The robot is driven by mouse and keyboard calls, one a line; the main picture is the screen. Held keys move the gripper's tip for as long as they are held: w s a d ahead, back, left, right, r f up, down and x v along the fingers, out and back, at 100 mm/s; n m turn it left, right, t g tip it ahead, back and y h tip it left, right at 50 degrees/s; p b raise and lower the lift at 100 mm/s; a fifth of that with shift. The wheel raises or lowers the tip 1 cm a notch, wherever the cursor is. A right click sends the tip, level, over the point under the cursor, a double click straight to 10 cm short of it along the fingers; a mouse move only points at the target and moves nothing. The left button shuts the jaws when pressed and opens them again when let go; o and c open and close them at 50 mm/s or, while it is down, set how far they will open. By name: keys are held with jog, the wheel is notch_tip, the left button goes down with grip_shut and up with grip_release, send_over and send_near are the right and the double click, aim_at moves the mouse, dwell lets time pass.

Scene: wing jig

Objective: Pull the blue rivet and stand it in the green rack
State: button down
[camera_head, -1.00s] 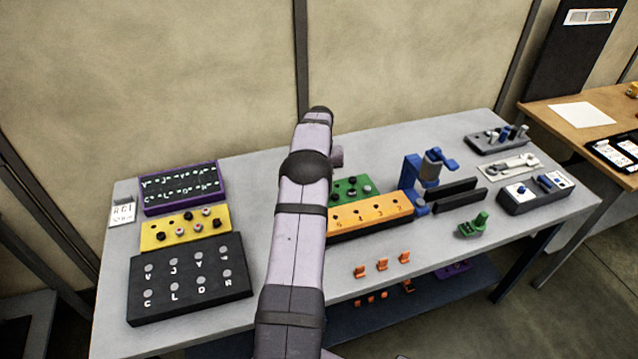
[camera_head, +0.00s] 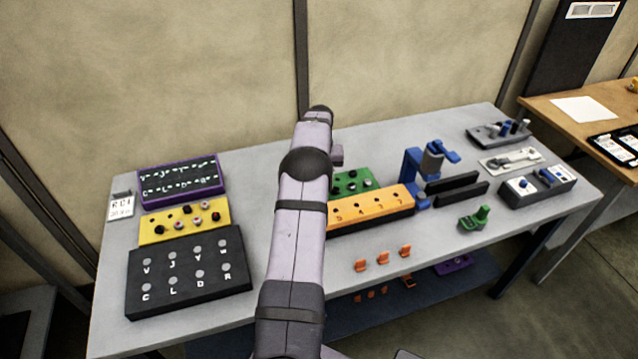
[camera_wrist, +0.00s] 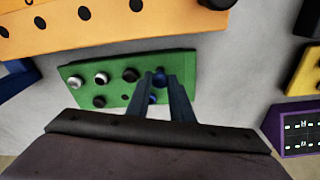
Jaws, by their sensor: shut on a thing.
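The green rack (camera_head: 345,188) stands behind the orange block, partly hidden by my arm in the head view. The blue head shows between the fingertips. I cannot tell whether its lower end is in a hole or above the rack. In the head view the gripper is hidden behind my arm.
An orange block (camera_head: 372,209) with a row of holes stands beside the rack. Yellow (camera_head: 160,230), black (camera_head: 190,275) and purple (camera_head: 180,181) panels lie left. A blue stand (camera_head: 412,172) and dark bars are right.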

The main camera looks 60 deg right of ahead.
jog(key=shift+f, duration=0.15)
jog(key=shift+f+b, duration=0.8)
jog(key=shift+f, duration=0.4)
jog(key=c, duration=1.5)
grip_release()
jog(key=shift+s+a+r+b, duration=0.15)
jog(key=shift+r+b, duration=0.55)
jog(key=shift+r, duration=1.15)
jog(key=shift+s+a+r+b, duration=0.15)
jog(key=shift+r+b, duration=0.5)
jog(key=shift+r, duration=1.15)
jog(key=shift+w, duration=0.1)
